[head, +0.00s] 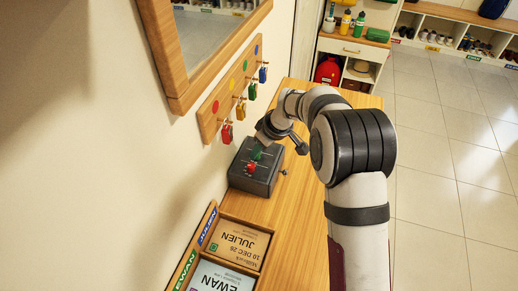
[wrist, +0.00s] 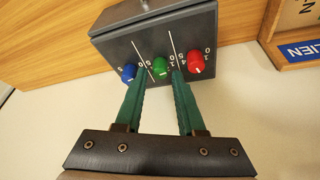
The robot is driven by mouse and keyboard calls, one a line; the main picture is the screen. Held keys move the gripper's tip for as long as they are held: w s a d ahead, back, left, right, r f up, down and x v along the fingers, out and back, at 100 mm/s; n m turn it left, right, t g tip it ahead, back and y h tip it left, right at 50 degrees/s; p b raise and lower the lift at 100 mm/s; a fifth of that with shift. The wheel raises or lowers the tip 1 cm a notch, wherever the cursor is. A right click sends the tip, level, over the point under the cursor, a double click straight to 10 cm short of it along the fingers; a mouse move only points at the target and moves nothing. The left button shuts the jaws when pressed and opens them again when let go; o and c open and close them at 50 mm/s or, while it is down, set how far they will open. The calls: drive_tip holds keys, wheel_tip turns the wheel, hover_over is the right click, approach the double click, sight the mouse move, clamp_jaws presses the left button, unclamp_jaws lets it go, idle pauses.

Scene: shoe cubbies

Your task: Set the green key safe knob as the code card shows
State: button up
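The key safe (head: 258,181) is a dark grey box on the wooden top against the wall. The wrist view shows its face with a blue knob (wrist: 128,72), a green knob (wrist: 160,66) and a red knob (wrist: 196,63) in a row, with small white digits around them. My gripper (wrist: 157,80) is open, with one green finger on each side of the green knob. I cannot tell whether the fingers touch it. A white mark shows on the lower part of the green knob. No card is readable as the code card.
A wooden tray (head: 208,234) with name cards lies in front of the safe. A peg board (head: 229,90) with coloured padlocks and a framed mirror (head: 178,78) hang on the wall beside my arm. Open tiled floor (head: 445,170) lies to the right.

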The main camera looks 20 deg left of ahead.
drive_tip(key=shift+x, duration=0.75)
clamp_jaws()
drive_tip(key=shift+m, duration=0.4)
drive_tip(key=m+t, duration=0.1)
drive_tip(key=m, duration=0.1)
drive_tip(key=m+h, duration=0.1)
drive_tip(key=m, duration=0.1)
drive_tip(key=shift+s+a+m+t, duration=0.1)
drive_tip(key=shift+s+m+t, duration=0.05)
drive_tip(key=shift+m+t, duration=0.25)
drive_tip(key=m+h, duration=0.1)
drive_tip(key=m, duration=0.1)
drive_tip(key=m+h, duration=0.1)
drive_tip(key=m, duration=0.2)
drive_tip(key=shift+a+t, duration=0.1)
drive_tip(key=shift+t, duration=0.3)
drive_tip(key=shift+m, duration=0.4)
